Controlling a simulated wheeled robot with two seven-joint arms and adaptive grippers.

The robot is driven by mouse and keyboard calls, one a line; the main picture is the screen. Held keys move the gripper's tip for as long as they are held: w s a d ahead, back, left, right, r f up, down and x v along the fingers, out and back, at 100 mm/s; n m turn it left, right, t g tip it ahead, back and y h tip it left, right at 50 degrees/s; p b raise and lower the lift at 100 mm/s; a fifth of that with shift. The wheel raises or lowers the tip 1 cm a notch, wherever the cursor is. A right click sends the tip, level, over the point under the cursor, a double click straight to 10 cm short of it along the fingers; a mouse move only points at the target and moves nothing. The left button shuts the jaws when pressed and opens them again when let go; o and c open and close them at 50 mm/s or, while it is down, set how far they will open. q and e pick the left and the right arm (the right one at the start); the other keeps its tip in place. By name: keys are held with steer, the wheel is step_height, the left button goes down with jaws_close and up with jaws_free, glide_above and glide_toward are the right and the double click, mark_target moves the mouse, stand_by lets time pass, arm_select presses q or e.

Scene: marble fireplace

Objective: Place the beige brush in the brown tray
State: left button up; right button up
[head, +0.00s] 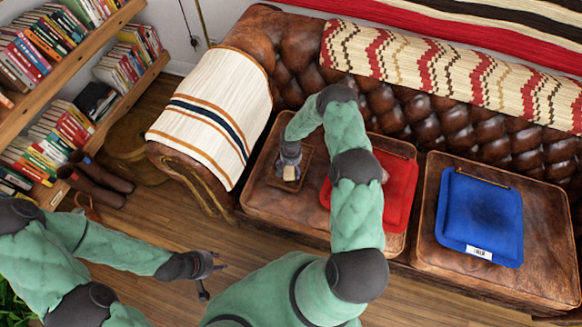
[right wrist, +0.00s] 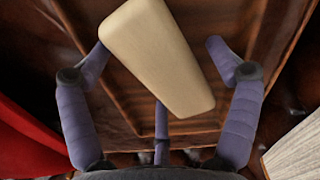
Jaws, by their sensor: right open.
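The beige brush (right wrist: 158,55) is a pale block between the spread fingers of my right gripper in the right wrist view. In the head view only a small pale part of it (head: 289,173) shows below the gripper. The brown tray (head: 306,160) lies on the left sofa cushion, under my right gripper (head: 289,163). The brush is over the tray's inside; I cannot tell whether it rests on the tray floor. My right gripper is open, fingers around the brush. My left gripper (head: 214,280) is open and empty above the wooden floor.
A red tray-like item (head: 400,188), partly hidden by my right arm, lies right of the brown tray. A blue one (head: 480,215) lies on the right cushion. The sofa arm with a striped blanket (head: 215,115) rises at left. Bookshelves (head: 70,80) stand far left.

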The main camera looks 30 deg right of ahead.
steer(key=shift+r, duration=0.2)
step_height(320, 180, up, 12)
steer(key=p, duration=0.5)
steer(key=s+a+f+n+y, duration=0.1)
steer(key=s+a, duration=0.2)
steer(key=a, duration=0.2)
steer(key=s+a+y, duration=0.1)
steer(key=s+a, duration=0.2)
steer(key=a, duration=0.3)
steer(key=s+a+r+n+y, duration=0.1)
steer(key=s+a, duration=0.5)
steer(key=s, duration=0.2)
steer(key=s+a+r+n+y, duration=0.1)
steer(key=s+a+r, duration=0.1)
steer(key=s+a, duration=0.4)
steer(key=s, duration=0.3)
steer(key=shift+s+r, duration=0.25)
